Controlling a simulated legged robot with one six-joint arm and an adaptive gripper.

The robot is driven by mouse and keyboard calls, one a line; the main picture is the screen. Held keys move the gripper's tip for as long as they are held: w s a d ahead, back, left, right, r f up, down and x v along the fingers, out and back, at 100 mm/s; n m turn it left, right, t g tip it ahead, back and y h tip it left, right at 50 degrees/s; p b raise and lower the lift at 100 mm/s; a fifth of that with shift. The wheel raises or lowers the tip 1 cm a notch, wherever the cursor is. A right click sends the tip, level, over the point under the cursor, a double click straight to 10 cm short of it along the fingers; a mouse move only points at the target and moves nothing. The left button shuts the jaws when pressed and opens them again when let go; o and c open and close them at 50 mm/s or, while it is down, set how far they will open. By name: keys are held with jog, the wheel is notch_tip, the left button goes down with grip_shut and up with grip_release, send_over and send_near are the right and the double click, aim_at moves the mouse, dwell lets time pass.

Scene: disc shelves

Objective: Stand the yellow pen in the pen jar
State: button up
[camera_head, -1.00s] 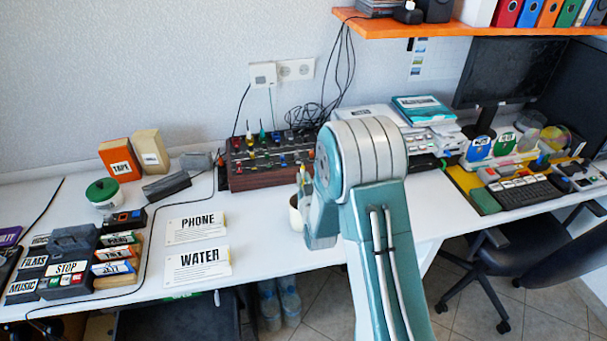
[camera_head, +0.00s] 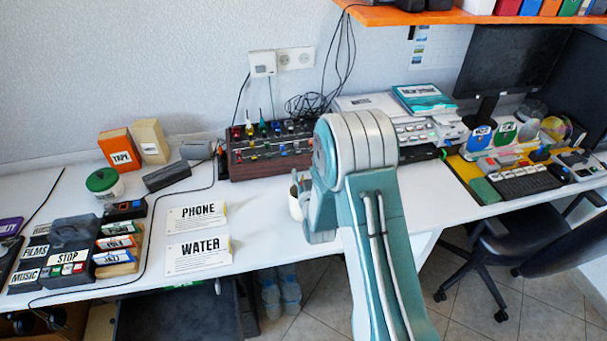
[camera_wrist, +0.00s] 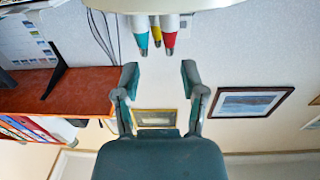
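The pen jar (camera_head: 295,208) is a white cup on the desk, partly hidden behind my arm in the head view. In the wrist view, which is upside down, its pale rounded body (camera_wrist: 200,5) fills the top edge. The yellow pen (camera_wrist: 157,33) shows its tip between a teal-tipped pen (camera_wrist: 141,38) and a red-tipped pen (camera_wrist: 170,36), all three rising from the jar. My gripper (camera_wrist: 157,80) is open and empty, its fingers apart from the pen tips.
A brown mixer panel (camera_head: 270,152) stands behind the jar. The PHONE card (camera_head: 197,216) and WATER card (camera_head: 198,253) lie to its left. An orange shelf (camera_head: 460,14) overhangs the right. Bare desk lies around the jar.

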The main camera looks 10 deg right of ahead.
jog(key=s, duration=1.2)
jog(key=shift+a, duration=0.25)
jog(key=shift+w, duration=0.1)
dwell(0.4)
